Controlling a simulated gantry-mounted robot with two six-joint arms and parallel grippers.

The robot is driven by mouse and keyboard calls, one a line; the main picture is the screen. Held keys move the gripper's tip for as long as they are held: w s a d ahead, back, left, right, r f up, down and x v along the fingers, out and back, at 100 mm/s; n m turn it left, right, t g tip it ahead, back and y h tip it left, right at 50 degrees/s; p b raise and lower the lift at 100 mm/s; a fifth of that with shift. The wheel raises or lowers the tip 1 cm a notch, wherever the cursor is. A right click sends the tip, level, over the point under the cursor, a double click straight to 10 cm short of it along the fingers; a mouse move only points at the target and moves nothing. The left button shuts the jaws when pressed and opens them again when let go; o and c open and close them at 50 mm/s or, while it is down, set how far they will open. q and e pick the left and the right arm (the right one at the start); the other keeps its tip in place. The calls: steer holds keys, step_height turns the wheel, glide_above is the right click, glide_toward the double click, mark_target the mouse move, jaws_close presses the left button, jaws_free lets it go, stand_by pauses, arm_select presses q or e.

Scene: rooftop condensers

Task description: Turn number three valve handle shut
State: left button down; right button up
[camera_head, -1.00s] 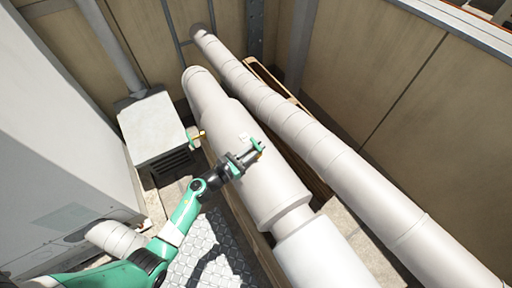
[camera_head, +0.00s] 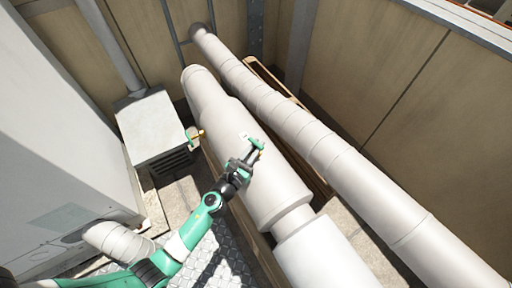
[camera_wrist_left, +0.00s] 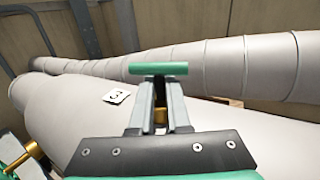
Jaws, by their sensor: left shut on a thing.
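The number three valve has a green bar handle (camera_head: 256,144) on the thick pale pipe, beside a small white label. In the left wrist view, the label (camera_wrist_left: 117,96) reads "3", and the green handle (camera_wrist_left: 158,68) lies crosswise just beyond my fingertips. My left gripper (camera_wrist_left: 160,98) is shut on the handle, with brass showing between the fingers. In the head view, my left gripper (camera_head: 250,156) reaches the handle from the lower left and partly hides the valve. My right gripper is not in view.
Another green-handled brass valve (camera_head: 195,134) stands left of the thick pipe (camera_head: 265,185); its brass part (camera_wrist_left: 22,157) shows in the left wrist view. A long thinner pipe (camera_head: 335,150) runs alongside. A grey box (camera_head: 152,125) and a large cabinet (camera_head: 60,130) stand left.

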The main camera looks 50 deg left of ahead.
arm_select(q)
steer(key=n+g+y+b, duration=0.1)
steer(key=n+y, duration=0.1)
steer(key=y, duration=0.1)
steer(key=shift+d+f, duration=0.1)
steer(key=shift+n+g+y, duration=0.8)
steer(key=shift+n+y, duration=0.3)
steer(key=shift+y, duration=0.4)
steer(key=c, duration=0.9)
jaws_free()
